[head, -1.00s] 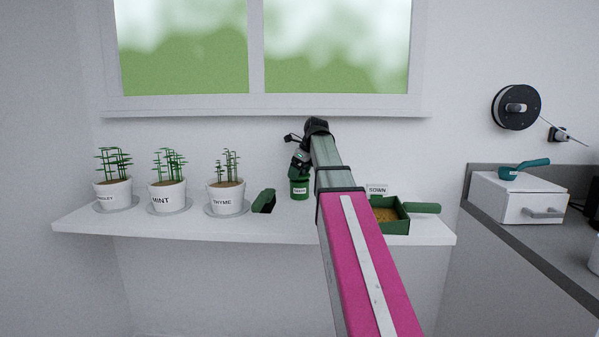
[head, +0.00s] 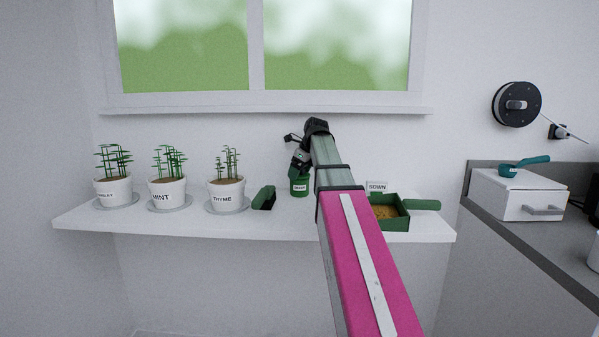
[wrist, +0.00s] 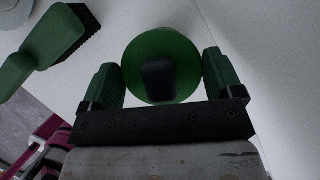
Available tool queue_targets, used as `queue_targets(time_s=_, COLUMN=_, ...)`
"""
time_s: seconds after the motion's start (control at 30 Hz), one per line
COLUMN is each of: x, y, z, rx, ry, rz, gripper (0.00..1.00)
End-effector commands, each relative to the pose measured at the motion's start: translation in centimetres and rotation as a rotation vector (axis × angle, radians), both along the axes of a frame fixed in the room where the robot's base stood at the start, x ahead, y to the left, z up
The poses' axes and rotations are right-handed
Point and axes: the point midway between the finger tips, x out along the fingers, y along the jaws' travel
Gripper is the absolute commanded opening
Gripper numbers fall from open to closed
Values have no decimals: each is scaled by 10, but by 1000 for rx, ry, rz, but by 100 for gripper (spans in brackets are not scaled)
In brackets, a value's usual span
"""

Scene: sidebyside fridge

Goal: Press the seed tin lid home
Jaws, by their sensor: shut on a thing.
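The green seed tin (head: 299,187) with a white label stands upright on the white shelf, left of my arm. My gripper (head: 300,166) is directly above it, pointing down. In the wrist view the round green lid (wrist: 160,46) lies between the two green fingers of my gripper (wrist: 162,76), which are closed against its sides. A dark block-like patch, perhaps a knob or slot, shows on the lid's near part. The seam between lid and tin is hidden, so I cannot tell how far down the lid sits.
Left of the tin lies a green brush (head: 264,198), also in the wrist view (wrist: 45,45). Further left stand pots of thyme (head: 227,196), mint (head: 167,195) and another herb (head: 113,190). A green seed tray (head: 392,224) is right of my arm. The window sill is above.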

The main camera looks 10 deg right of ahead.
Motion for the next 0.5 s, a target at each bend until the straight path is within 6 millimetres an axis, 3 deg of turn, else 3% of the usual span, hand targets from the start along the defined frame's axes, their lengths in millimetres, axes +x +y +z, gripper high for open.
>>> queue_targets(time_s=0.17, x=0, y=0, z=-4, rx=0, ry=0, rz=0, gripper=69)
queue_targets(time_s=0.2, x=0, y=0, z=-4, rx=0, ry=0, rz=0, gripper=89)
queue_targets(time_s=0.23, x=0, y=0, z=-4, rx=0, ry=0, rz=0, gripper=99)
queue_targets(time_s=0.5, x=0, y=0, z=-3, rx=0, ry=0, rz=0, gripper=100)
